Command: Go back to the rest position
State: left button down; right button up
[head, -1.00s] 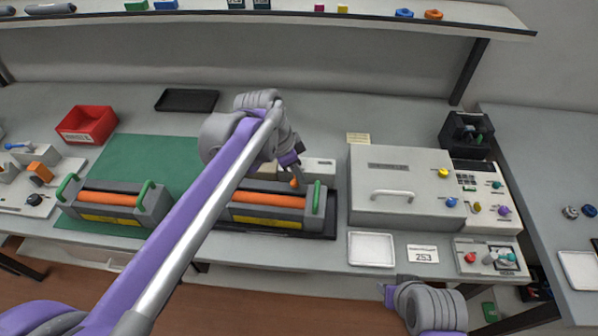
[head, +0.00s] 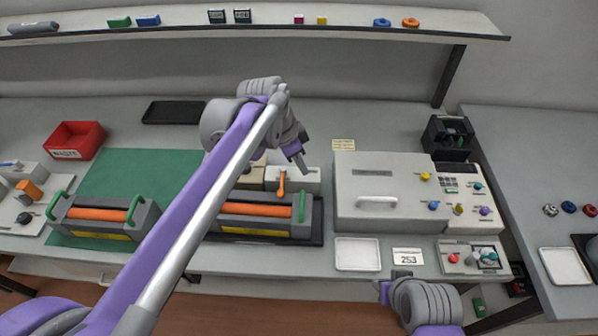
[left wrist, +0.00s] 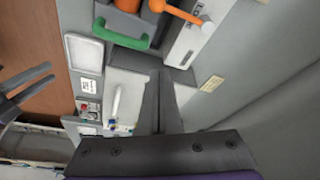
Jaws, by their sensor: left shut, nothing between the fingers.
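My left gripper (head: 301,163) is shut and empty. In the head view it hangs over the bench, just right of and above an orange lever (head: 282,184) on a white box (head: 305,180). Its closed fingers (left wrist: 158,105) point up the left wrist view, where the lever (left wrist: 180,11) shows at the top, apart from them. My right gripper (head: 387,287) is low in the head view, in front of the bench edge. It also shows in the left wrist view (left wrist: 28,82), with two separated, empty fingers.
Two toner cartridges, left (head: 105,215) and right (head: 255,210), lie on the bench. A grey machine with a handle (head: 385,165), a white tray (head: 357,254) and a red bin (head: 75,140) stand around. The shelf (head: 350,29) runs above. The rear bench is mostly clear.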

pick_arm(q)
jog(key=w+a+v, duration=0.1)
jog(key=v, duration=0.5)
jog(key=s+a+f+n+t+y+p, duration=0.1)
jog(key=s+a+f+n+p, duration=0.1)
jog(key=s+a+f+n, duration=0.4)
jog(key=s+a+f+n+t+y+p, duration=0.1)
jog(key=s+a+f+n, duration=0.5)
jog(key=s, duration=1)
jog(key=shift+a+f+n+t+y+p, duration=0.3)
jog(key=shift+a+f+t+y+p, duration=0.1)
jog(key=shift+a+f+t+y, duration=0.3)
jog(key=shift+r, duration=0.15)
